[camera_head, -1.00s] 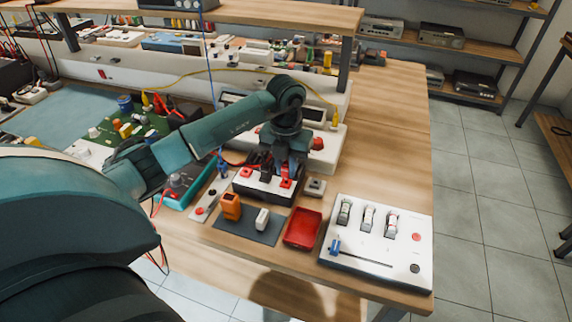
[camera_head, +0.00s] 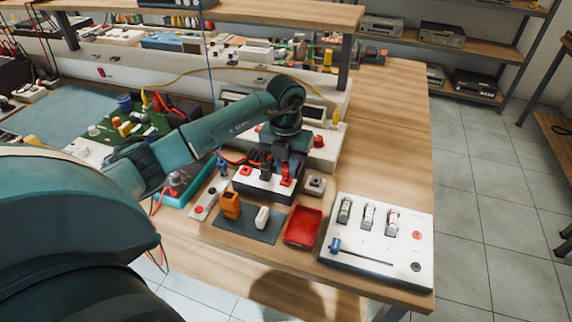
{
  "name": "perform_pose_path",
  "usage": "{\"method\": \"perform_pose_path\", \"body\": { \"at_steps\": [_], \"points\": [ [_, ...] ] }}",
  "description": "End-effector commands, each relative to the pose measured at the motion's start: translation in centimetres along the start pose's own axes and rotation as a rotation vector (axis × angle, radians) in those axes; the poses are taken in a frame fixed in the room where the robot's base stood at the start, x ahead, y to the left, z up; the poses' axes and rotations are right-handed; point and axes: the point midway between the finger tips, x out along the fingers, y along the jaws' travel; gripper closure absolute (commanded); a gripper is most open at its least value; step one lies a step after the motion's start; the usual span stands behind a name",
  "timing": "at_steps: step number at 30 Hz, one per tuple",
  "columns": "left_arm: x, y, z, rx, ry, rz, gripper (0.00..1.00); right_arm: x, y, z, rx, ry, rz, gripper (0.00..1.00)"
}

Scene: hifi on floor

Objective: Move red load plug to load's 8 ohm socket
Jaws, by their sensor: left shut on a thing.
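My left gripper (camera_head: 281,163) points down over the load box (camera_head: 262,189), a low dark box with a pale top edge and red parts on it. It is shut on the red load plug (camera_head: 286,173), which stands upright at the right part of the box. I cannot tell whether the plug's tip is clear of its socket. Another red part (camera_head: 246,171) shows at the box's left, with a dark plug and lead beside it. The 8 ohm marking is too small to read. My right gripper is not in view.
A small grey box (camera_head: 315,186) sits close right. Bench at far right is clear.

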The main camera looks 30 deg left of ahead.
Motion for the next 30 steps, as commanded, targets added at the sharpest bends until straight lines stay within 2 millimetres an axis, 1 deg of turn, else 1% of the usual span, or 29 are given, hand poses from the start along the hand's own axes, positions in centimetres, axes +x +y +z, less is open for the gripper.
{"method": "perform_pose_path", "body": {
  "at_steps": [6, 16, 30],
  "points": [
    [0.29, 0.02, 0.02, 0.000, 0.000, 0.000, 1.00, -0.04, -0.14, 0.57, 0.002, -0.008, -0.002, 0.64],
    [0.70, 0.02, 0.01, 0.000, 0.000, 0.000, 1.00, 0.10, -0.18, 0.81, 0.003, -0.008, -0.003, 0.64],
    [0.85, 0.02, 0.01, 0.000, 0.000, 0.000, 1.00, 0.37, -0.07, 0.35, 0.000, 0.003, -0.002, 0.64]
  ]
}}
